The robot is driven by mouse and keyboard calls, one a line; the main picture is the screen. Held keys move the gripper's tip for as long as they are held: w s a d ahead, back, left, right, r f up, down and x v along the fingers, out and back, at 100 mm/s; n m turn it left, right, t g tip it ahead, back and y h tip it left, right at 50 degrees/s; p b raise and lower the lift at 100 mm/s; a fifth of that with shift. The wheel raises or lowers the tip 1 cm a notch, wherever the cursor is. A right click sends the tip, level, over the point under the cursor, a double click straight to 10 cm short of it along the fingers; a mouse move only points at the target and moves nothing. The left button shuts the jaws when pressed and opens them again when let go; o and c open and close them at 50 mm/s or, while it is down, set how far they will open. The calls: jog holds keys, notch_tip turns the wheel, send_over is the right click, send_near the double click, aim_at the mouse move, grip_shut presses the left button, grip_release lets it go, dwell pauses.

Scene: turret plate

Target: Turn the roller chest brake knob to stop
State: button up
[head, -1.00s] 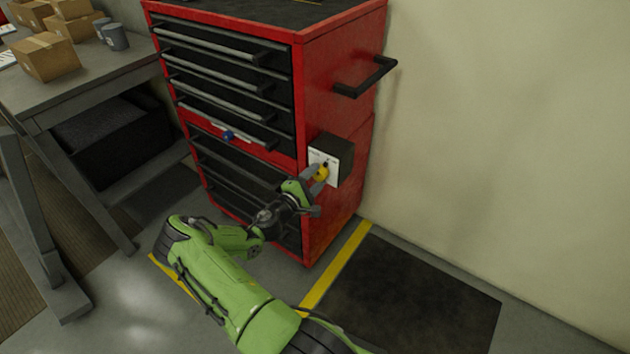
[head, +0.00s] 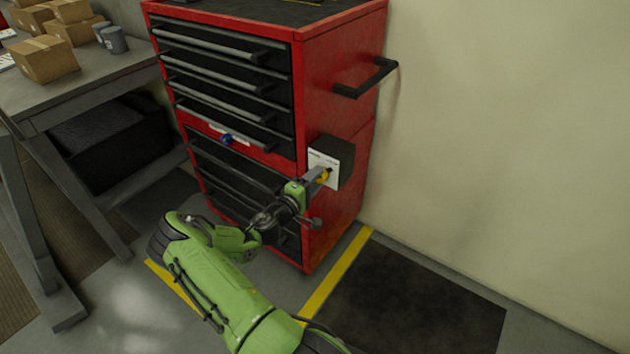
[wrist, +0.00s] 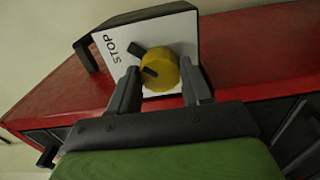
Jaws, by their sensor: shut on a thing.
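The yellow brake knob (wrist: 163,73) sits on a white plate (wrist: 174,37) on the front of a dark box on the red roller chest's side. The word STOP is printed at the plate's left in the wrist view. A dark bar lies at the knob's upper left, near that word, and a dark mark shows on the knob face; I cannot tell whether they are one pointer. My gripper (wrist: 160,88) is shut on the knob, one finger at each side. In the head view, the gripper (head: 319,177) partly hides the knob (head: 325,176).
The red roller chest (head: 340,120) has several drawers and a black side handle (head: 365,78) above the knob box. A workbench (head: 90,90) with cardboard boxes stands at left. Beige wall (head: 500,130) is at right. A dark floor mat (head: 400,295) lies beside yellow tape.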

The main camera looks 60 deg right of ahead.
jog(key=shift+w+r, duration=0.15)
jog(key=shift+r, duration=0.05)
jog(key=o, duration=1.1)
jog(key=shift+f, duration=0.1)
jog(key=shift+c, duration=0.2)
jog(key=w+a+p, duration=0.2)
jog(key=a, duration=1.3)
jog(key=shift+w+a+p, duration=0.2)
jog(key=shift+a+p, duration=0.1)
